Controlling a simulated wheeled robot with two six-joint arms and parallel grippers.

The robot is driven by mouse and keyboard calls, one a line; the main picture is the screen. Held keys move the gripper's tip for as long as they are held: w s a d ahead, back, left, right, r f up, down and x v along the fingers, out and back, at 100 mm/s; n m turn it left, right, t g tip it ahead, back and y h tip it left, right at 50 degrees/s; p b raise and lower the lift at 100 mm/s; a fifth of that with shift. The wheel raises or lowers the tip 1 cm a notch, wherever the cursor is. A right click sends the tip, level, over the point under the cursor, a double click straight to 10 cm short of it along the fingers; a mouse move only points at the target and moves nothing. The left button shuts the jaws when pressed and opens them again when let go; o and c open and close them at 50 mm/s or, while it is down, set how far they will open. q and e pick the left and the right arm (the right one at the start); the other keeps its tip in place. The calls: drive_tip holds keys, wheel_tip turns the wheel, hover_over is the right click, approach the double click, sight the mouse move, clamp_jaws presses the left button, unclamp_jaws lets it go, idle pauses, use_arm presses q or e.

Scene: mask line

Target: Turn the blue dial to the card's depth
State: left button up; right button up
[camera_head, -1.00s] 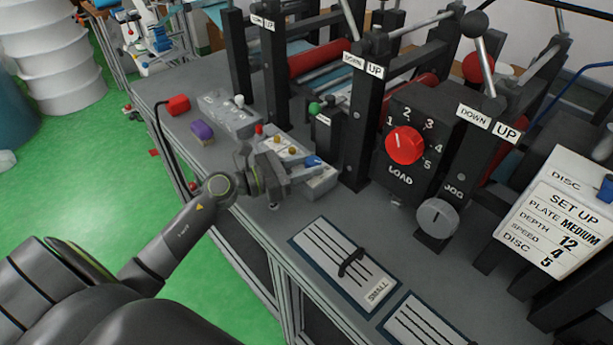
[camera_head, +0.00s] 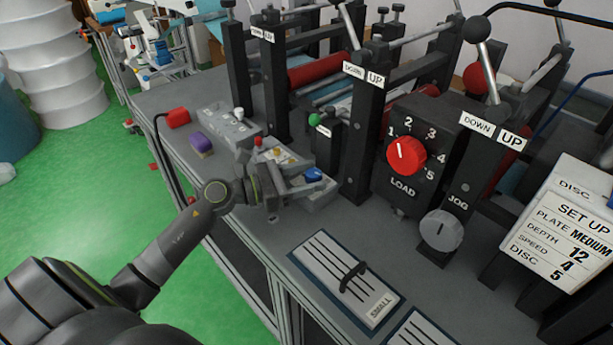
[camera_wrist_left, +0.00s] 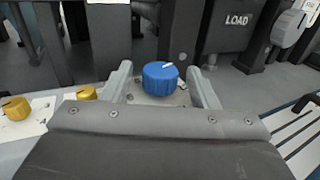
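The blue dial (camera_head: 313,174) sits at the right end of a pale control box (camera_head: 322,193) on the bench. In the left wrist view the blue dial (camera_wrist_left: 160,78) has a white pointer mark on top, turned toward the upper right. My left gripper (camera_head: 296,185) is open. Its two fingers stand apart on either side of the dial (camera_wrist_left: 163,85), with a gap visible on each side. The set-up card (camera_head: 557,232) at the right reads plate MEDIUM, depth 12, speed 4, disc 5. My right gripper is not in view.
A red LOAD dial (camera_head: 406,156) and a grey JOG knob (camera_head: 441,230) are on the machine behind. Yellow knobs (camera_wrist_left: 87,93) sit left of the blue dial.

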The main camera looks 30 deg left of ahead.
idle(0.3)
use_arm(q)
drive_tip(key=shift+s+a+f+b, duration=0.1)
drive_tip(key=shift+s+a+b, duration=0.2)
drive_tip(key=shift+s+a, duration=0.15)
drive_tip(key=b+v, duration=0.2)
drive_tip(key=v, duration=0.4)
drive_tip(key=shift+s+a, duration=0.15)
drive_tip(key=shift+s+a+b, duration=0.3)
drive_tip(key=shift+s+a, duration=0.15)
drive_tip(key=shift+s, duration=0.1)
drive_tip(key=shift+v, duration=1.45)
drive_tip(key=p+v, duration=0.2)
drive_tip(key=v, duration=0.1)
drive_tip(key=shift+s+a, duration=0.25)
drive_tip(key=shift+a, duration=0.05)
drive_tip(key=shift+p+v, duration=0.55)
drive_tip(key=shift+v, duration=0.3)
